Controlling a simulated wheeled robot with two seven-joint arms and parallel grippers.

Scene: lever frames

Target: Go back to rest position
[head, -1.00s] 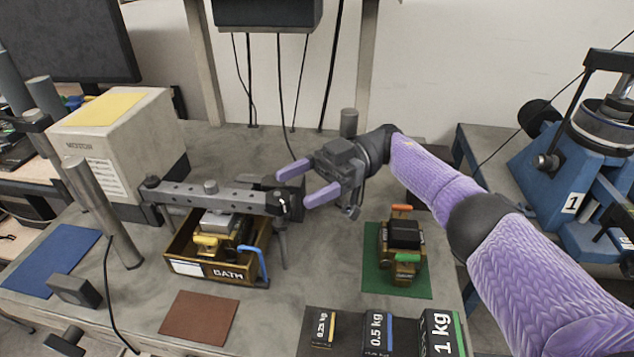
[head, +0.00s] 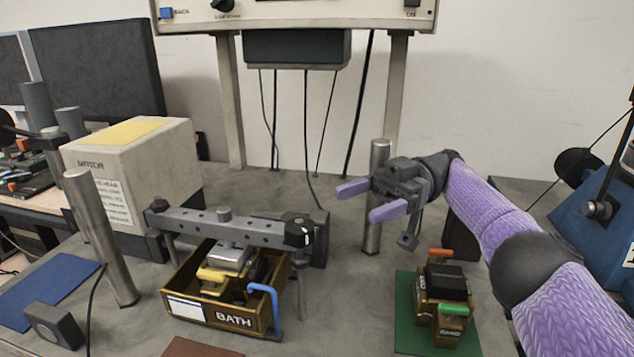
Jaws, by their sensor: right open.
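My right gripper (head: 368,200) is at right of centre in the head view. Its two purple fingers are apart with nothing between them, and they point left. It hangs above the bench, in front of a short metal post and to the right of the perforated lever bar (head: 232,228). The gripper does not touch the bar. My right arm, in a purple sleeve, comes in from the lower right. My left gripper is not in view.
A brass BATH tray (head: 205,309) with a device in it stands under the lever bar. Another brass device (head: 441,301) sits on a green mat (head: 406,322). A motor box (head: 135,170) and metal post (head: 101,236) stand left. Bare bench lies between tray and green mat.

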